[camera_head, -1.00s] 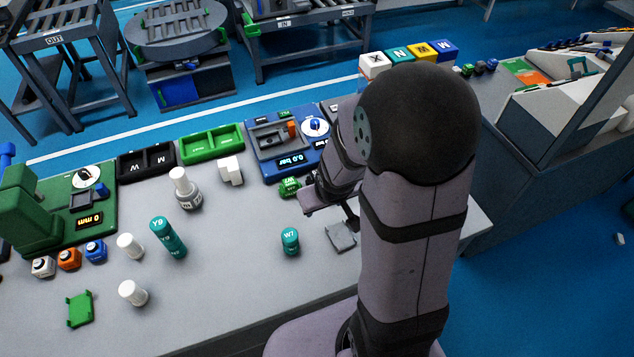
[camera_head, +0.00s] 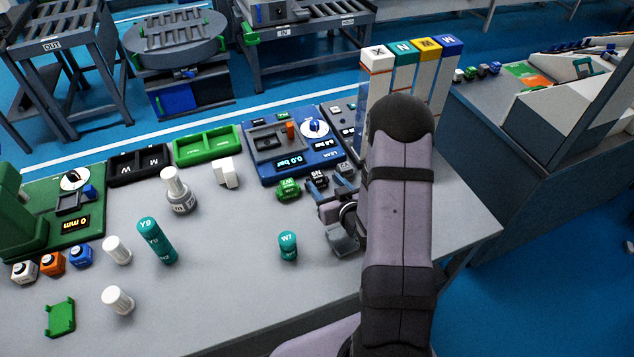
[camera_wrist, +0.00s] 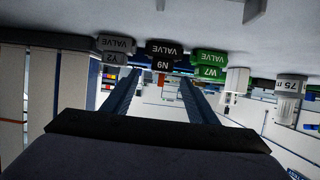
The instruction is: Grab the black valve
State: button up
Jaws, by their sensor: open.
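The black valve (camera_head: 316,180), marked N9, stands on the grey table between a green and a grey valve, in front of the blue pressure panel. In the wrist view, which is upside down, the black valve (camera_wrist: 163,55) shows near the top, between the tips of my two fingers. My gripper (camera_head: 328,200) is low over the table on the near side of the black valve and is open. In the wrist view the fingers of my gripper (camera_wrist: 163,78) are spread with nothing held between them. I cannot tell whether the fingertips reach around the valve.
The green valve W7 (camera_head: 288,190) stands close on the left and the grey valve (camera_head: 345,169) close on the right. A teal cylinder W7 (camera_head: 288,246) stands nearer. The blue panel (camera_head: 285,150) lies behind.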

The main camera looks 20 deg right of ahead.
aim_at(316, 173)
jog(key=shift+w, duration=0.15)
jog(key=shift+p+x, duration=0.4)
jog(key=shift+x, duration=0.55)
jog(key=shift+w, duration=0.1)
jog(key=shift+p+x, duration=1.1)
jog(key=shift+x, duration=1.35)
jog(key=shift+a+f, duration=0.15)
jog(key=shift+c, duration=0.3)
jog(key=c, duration=1.2)
jog(key=shift+r, duration=0.25)
